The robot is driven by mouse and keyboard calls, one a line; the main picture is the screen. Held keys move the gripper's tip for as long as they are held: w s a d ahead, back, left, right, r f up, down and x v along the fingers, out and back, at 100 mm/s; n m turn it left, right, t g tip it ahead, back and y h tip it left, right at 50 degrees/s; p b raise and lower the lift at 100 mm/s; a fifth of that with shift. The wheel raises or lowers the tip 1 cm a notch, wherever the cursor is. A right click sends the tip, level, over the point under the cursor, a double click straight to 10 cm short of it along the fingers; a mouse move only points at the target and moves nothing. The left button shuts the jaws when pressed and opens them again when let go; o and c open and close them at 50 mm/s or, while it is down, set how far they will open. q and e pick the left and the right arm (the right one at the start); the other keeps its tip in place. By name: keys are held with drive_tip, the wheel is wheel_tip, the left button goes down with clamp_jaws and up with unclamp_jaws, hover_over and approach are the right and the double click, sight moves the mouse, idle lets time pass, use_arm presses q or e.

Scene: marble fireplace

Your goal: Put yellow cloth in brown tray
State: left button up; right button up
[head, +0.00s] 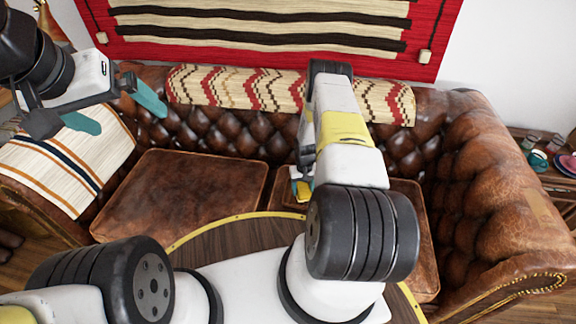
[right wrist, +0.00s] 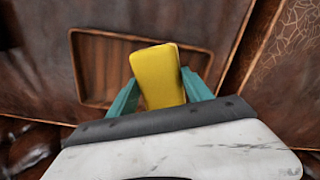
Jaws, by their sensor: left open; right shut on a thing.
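The yellow cloth (right wrist: 157,75) is held between the teal fingers of my right gripper (right wrist: 161,92) in the right wrist view. A small part of the cloth (head: 302,190) also shows beside my right arm in the head view. The brown tray (right wrist: 97,62) is a rectangular wooden tray with a raised rim, seen behind and beneath the cloth. The cloth and fingers hide part of it; I cannot tell how far the cloth is above it. My left gripper (head: 117,110) is open and empty at the upper left, away from the cloth.
A brown leather sofa (head: 190,195) fills the middle, with a patterned throw (head: 235,90) on its back and a striped cloth (head: 65,165) over its left arm. A round wooden table (head: 225,240) is in front. A side table with dishes (head: 545,160) stands at the right.

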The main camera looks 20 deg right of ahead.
sight(299, 184)
drive_tip(key=w, duration=0.1)
drive_tip(key=w+a, duration=0.1)
drive_tip(key=shift+w+a+f, duration=0.1)
drive_tip(key=shift+w+f, duration=0.05)
drive_tip(key=shift+w, duration=0.25)
drive_tip(key=shift+w+f, duration=0.15)
drive_tip(key=shift+f, duration=1.6)
drive_tip(key=shift+f, duration=0.15)
drive_tip(key=o, duration=0.9)
